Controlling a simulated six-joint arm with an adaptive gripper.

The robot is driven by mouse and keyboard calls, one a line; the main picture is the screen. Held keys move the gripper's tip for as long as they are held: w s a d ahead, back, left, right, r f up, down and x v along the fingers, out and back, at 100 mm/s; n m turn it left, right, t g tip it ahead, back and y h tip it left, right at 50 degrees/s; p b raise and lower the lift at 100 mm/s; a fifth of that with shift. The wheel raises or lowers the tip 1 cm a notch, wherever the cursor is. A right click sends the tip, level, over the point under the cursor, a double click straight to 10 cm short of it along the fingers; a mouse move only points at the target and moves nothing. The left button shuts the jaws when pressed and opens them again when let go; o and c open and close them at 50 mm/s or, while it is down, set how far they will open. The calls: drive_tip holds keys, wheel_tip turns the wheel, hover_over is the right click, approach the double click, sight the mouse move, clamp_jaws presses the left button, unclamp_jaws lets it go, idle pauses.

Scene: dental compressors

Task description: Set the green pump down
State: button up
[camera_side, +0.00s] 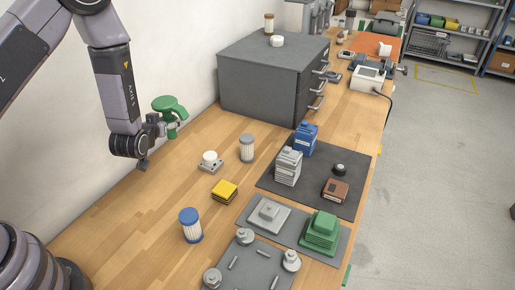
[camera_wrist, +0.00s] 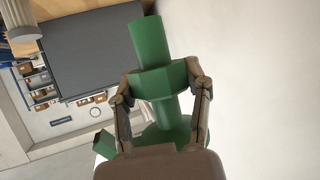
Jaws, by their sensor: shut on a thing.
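The green pump (camera_side: 169,105) is in the left part of the side view, held up in the air above the wooden bench, near the white wall. My gripper (camera_side: 165,126) is shut on it, with the pump standing out to the right of the wrist. In the wrist view my gripper (camera_wrist: 162,88) has one finger on each side of the pump's green body (camera_wrist: 152,45). The pump's far lower part is partly hidden behind my gripper in the wrist view.
Wooden bench (camera_side: 135,213) is bare below and left of the pump. A grey drawer cabinet (camera_side: 262,85) stands behind right. Nearby stand a white-knobbed part (camera_side: 210,161), a grey filter (camera_side: 247,149), a yellow block (camera_side: 225,191) and a blue-topped filter (camera_side: 190,225). A dark mat (camera_side: 318,190) holds several parts.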

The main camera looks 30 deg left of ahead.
drive_tip(key=w+f, duration=0.3)
drive_tip(key=w, duration=0.1)
drive_tip(key=w+f, duration=0.3)
drive_tip(key=w, duration=0.2)
drive_tip(key=w+f, duration=0.3)
drive_tip(key=w, duration=0.1)
drive_tip(key=shift+w+a+f, duration=0.25)
drive_tip(key=shift+w+a, duration=0.15)
drive_tip(key=shift+w+f, duration=0.1)
drive_tip(key=shift+f, duration=1.5)
drive_tip(key=o, duration=1.2)
drive_tip(key=shift+f, duration=0.15)
